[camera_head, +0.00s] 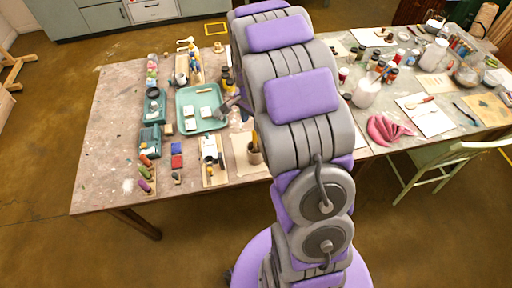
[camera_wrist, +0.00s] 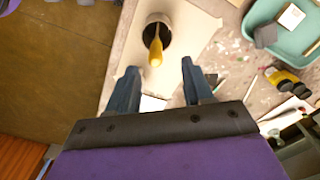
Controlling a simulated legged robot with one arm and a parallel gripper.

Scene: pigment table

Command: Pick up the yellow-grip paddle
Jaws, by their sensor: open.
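In the wrist view, the yellow-grip paddle (camera_wrist: 155,52) stands in a dark round pot (camera_wrist: 158,27), its yellow grip pointing toward the camera. My gripper (camera_wrist: 158,67) is open, with one dark finger on each side below the grip in the picture. The yellow grip lies just beyond the fingertips, roughly centred between them, and nothing is held. In the head view, the pot (camera_head: 254,157) stands on a pale sheet just left of my arm, with the paddle's grip (camera_head: 255,138) rising from it. My arm hides the gripper's fingers there.
A teal tray (camera_head: 202,90) with pale blocks lies behind and left of the pot. A board with small items (camera_head: 213,177) lies left of it. Dark bottles with yellow bands (camera_wrist: 285,80) stand nearby.

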